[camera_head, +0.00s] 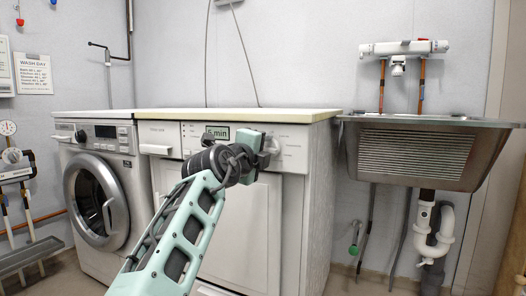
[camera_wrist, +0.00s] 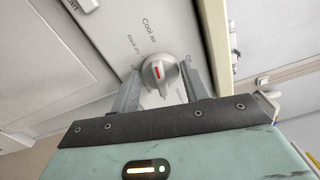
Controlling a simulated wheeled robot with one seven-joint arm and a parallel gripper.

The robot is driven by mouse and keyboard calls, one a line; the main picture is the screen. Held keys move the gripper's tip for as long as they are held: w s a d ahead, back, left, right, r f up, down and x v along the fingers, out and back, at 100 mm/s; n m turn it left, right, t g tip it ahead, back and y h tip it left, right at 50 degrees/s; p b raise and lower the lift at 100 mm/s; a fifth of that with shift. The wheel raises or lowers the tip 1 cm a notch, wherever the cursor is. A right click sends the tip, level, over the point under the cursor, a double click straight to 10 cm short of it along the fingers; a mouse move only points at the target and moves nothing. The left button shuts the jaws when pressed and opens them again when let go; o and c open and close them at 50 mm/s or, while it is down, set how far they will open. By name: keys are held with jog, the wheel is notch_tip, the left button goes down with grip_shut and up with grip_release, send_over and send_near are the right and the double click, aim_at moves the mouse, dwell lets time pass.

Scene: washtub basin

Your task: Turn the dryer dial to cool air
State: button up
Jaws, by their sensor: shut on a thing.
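The dryer (camera_head: 235,225) is the white machine in the middle of the head view, with a small display (camera_head: 217,132) on its panel. Its dial (camera_wrist: 158,76) is a pale round knob with a red mark, seen in the wrist view. The label "Cool air" (camera_wrist: 149,29) is above the dial in that view, with "Rack dry" below it to the left. My gripper (camera_wrist: 160,70) has one finger on each side of the dial and is shut on it. In the head view, my gripper (camera_head: 264,146) is at the panel's right part and covers some of it.
A washing machine (camera_head: 92,200) stands left of the dryer. A metal sink (camera_head: 415,152) with pipes below is on the right. Wall pipes and a rack are at the far left. The dryer door below the panel is shut.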

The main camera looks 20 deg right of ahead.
jog(key=o, duration=1)
jog(key=shift+f, duration=0.1)
jog(key=shift+c, duration=0.2)
jog(key=p+v, duration=0.5)
jog(key=v, duration=1.2)
jog(key=shift+s, duration=0.2)
